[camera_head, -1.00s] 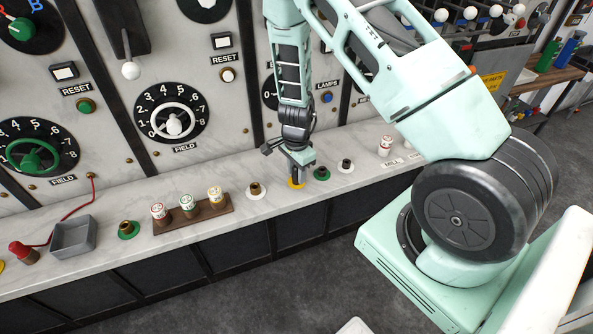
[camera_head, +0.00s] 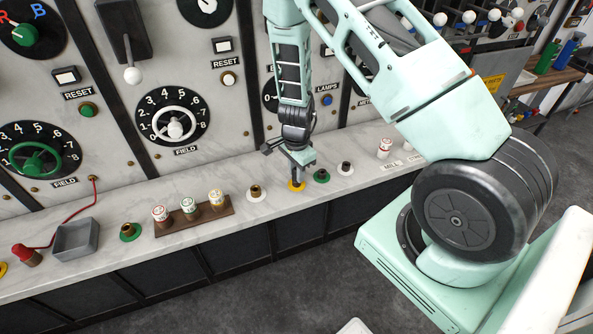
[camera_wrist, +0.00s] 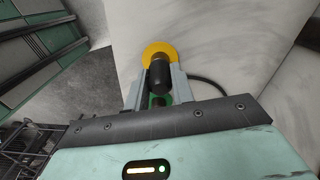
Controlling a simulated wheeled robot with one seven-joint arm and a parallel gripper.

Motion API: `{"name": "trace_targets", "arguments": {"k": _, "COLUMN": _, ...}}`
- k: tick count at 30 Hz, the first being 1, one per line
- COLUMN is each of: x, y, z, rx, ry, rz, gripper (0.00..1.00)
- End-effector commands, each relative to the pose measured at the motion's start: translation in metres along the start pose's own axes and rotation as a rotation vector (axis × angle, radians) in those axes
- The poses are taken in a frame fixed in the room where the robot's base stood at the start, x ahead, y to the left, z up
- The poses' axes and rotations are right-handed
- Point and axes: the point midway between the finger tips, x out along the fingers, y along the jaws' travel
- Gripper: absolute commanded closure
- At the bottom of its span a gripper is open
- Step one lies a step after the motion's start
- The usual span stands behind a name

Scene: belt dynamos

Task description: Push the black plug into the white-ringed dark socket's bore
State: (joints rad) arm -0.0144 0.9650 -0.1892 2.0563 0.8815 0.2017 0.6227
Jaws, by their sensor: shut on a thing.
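My gripper (camera_head: 298,174) points down at the yellow-ringed socket (camera_head: 297,187) on the marble ledge. In the wrist view my gripper (camera_wrist: 157,92) is shut on the black plug (camera_wrist: 159,76), whose dark end overlaps the yellow ring (camera_wrist: 157,49). I cannot tell whether the plug sits in that socket or just above it. The white-ringed dark socket (camera_head: 345,168) stands on the ledge to the right, beyond a green-ringed socket (camera_head: 321,176). Its bore is too small to make out.
Further left are a wooden rack (camera_head: 191,219) with several labelled fuses, a green-ringed socket (camera_head: 128,233) and a grey tray (camera_head: 76,240). The panel wall rises behind the ledge. A dark cable (camera_wrist: 211,86) curves beside my gripper.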

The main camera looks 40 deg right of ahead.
Motion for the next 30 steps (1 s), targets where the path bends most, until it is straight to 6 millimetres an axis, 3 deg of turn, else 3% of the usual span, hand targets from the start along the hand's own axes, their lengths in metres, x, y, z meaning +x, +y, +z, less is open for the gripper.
{"name": "trace_targets", "arguments": {"k": 19, "x": -0.040, "y": 0.000, "z": 0.000, "rx": 0.000, "ry": 0.000, "rz": -0.001, "gripper": 1.00}}
{"name": "trace_targets", "arguments": {"k": 30, "x": -0.042, "y": 0.000, "z": 0.000, "rx": 0.000, "ry": 0.000, "rz": -0.001, "gripper": 1.00}}
